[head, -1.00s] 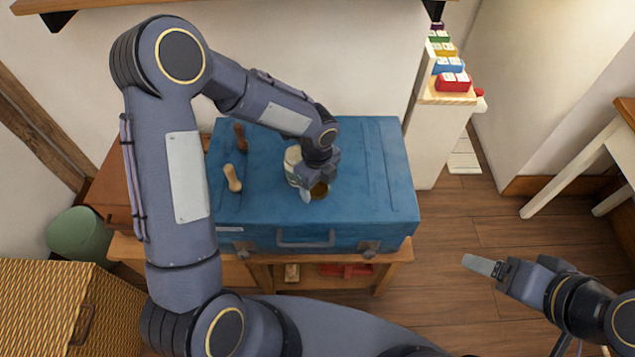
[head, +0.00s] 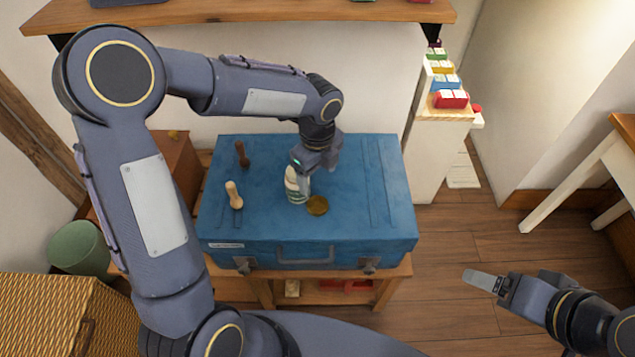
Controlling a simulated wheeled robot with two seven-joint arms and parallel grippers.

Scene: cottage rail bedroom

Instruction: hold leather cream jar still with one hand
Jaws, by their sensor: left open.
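The leather cream jar (head: 293,190), pale with a green label, stands on the blue trunk (head: 350,230). A round brownish-gold disc (head: 317,205), perhaps a lid or tin, lies just right of its base. My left gripper (head: 308,180) is open, pointing down at the jar's upper right side and hiding part of it. I cannot tell whether a finger touches the jar. My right gripper (head: 484,281) is over the floor at the lower right, away from the trunk; its jaw gap cannot be made out.
Two brushes or handled tools, one dark (head: 241,154) and one pale (head: 234,195), lie left of the jar on the trunk. A wooden shelf (head: 270,14) overhangs the back. The trunk's right side is clear. A wicker chest (head: 45,310) stands lower left.

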